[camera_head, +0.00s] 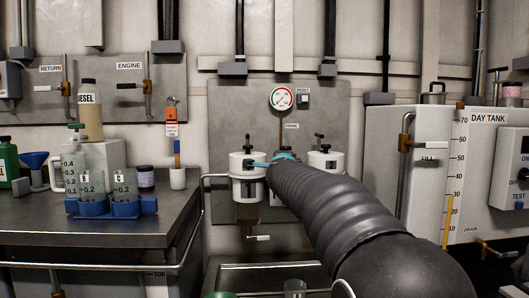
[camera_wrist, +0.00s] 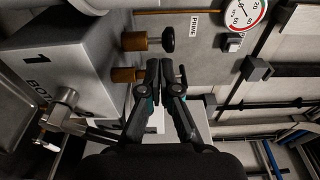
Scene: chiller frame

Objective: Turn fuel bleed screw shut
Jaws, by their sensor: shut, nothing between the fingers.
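The white filter housing (camera_wrist: 75,60) marked 1 fills the left of the wrist view. Two brass fittings stand out of its top. Which one is the fuel bleed screw is not marked in view. My gripper (camera_wrist: 166,70) is shut and empty. In the head view the left filter (camera_head: 242,165) stands beside my gripper (camera_head: 262,162), and my arm hides part of the panel.
A pressure gauge (camera_wrist: 243,12) and a PRIME label (camera_wrist: 193,23) sit on the panel by the filters. A second filter (camera_head: 325,161) stands to the right. A valve handle (camera_wrist: 65,113) juts below the housing. The bench (camera_head: 100,222) at left holds jugs and bottles.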

